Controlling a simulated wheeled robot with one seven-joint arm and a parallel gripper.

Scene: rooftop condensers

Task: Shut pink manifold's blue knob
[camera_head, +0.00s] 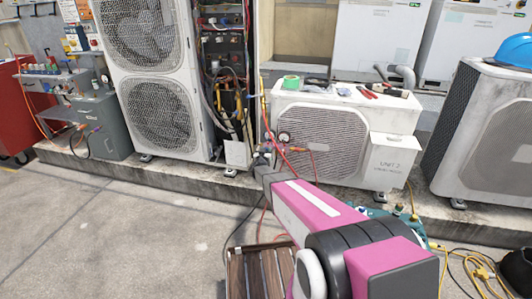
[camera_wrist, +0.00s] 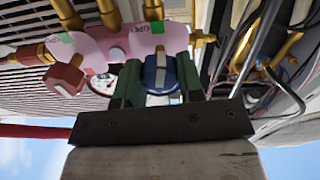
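The pink manifold (camera_wrist: 118,44) spans the upper part of the wrist view, with brass fittings and small green labels. Its blue knob (camera_wrist: 161,72) sits on the side toward me, with a light bar across its face. Its red knob (camera_wrist: 64,80) is to the left. My gripper (camera_wrist: 160,88) has its green fingers on either side of the blue knob, with no clear gap. In the head view, my gripper (camera_head: 264,168) reaches the manifold's place before the small condenser (camera_head: 322,134), and the manifold is mostly hidden there.
A gauge (camera_head: 285,137) and red hoses are close by my gripper. A tall open condenser unit (camera_head: 160,115) with exposed wires stands left, another condenser (camera_head: 484,130) right. A wooden slatted crate (camera_head: 236,270) is below my arm. The floor at left is clear.

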